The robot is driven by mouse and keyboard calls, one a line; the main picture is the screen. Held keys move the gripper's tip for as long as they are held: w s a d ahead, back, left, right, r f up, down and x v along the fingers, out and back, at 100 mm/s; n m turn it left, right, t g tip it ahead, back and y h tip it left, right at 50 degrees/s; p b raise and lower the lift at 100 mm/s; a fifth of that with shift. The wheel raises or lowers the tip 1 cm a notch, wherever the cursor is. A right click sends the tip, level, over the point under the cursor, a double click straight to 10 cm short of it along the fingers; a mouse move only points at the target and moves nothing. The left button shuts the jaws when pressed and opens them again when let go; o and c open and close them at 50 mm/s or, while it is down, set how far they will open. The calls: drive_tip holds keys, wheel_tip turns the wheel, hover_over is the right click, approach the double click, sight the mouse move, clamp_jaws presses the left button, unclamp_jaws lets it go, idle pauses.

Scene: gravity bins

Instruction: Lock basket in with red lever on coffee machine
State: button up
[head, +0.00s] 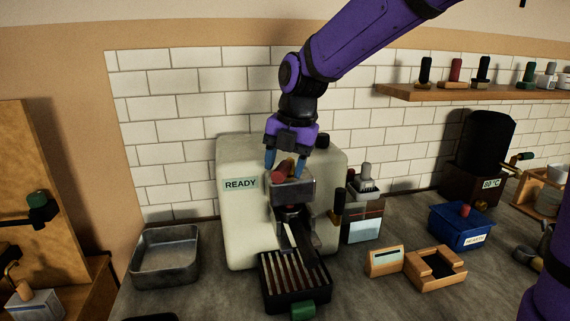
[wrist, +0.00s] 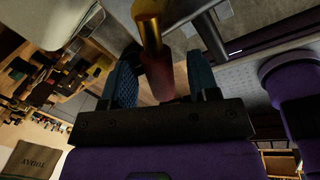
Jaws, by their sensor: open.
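The cream coffee machine (head: 240,215) stands against the tiled wall with a READY label on its front. Its red lever (head: 281,175) sits above the grey brew head (head: 293,191). My gripper (head: 285,163) is open, reaching down from above with its blue fingers either side of the lever. In the wrist view, the lever's red grip (wrist: 160,76) and brass shaft (wrist: 148,33) lie between the fingers; I cannot tell whether either touches. A dark handle-like part (head: 301,238) slopes forward below the brew head. The basket itself is hard to make out there.
A slatted drip tray (head: 293,280) with a green-tipped handle is in front. A metal pan (head: 165,255) sits left. A grinder-like box (head: 362,222), blue bin (head: 459,229) and wooden blocks (head: 434,267) are right. A shelf (head: 465,91) holds several tampers. Counter shows between them.

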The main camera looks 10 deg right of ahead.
wheel_tip(320, 180, up, 10)
drive_tip(key=s+d, duration=0.1)
drive_tip(key=d, duration=0.1)
drive_tip(key=shift+r, duration=0.25)
drive_tip(key=s+d+f+m+t, duration=0.1)
drive_tip(key=s+d+m, duration=0.4)
drive_tip(key=m, duration=0.5)
drive_tip(key=s+d+f+m+t+h, duration=0.1)
drive_tip(key=s+d+f+m, duration=0.2)
drive_tip(key=s+m, duration=0.7)
drive_tip(key=s+d+f+m+t+h, duration=0.1)
drive_tip(key=s+d+f+m+t, duration=0.1)
drive_tip(key=s+d+m, duration=0.5)
drive_tip(key=s+m, duration=0.1)
drive_tip(key=m, duration=0.2)
drive_tip(key=shift+d, duration=0.2)
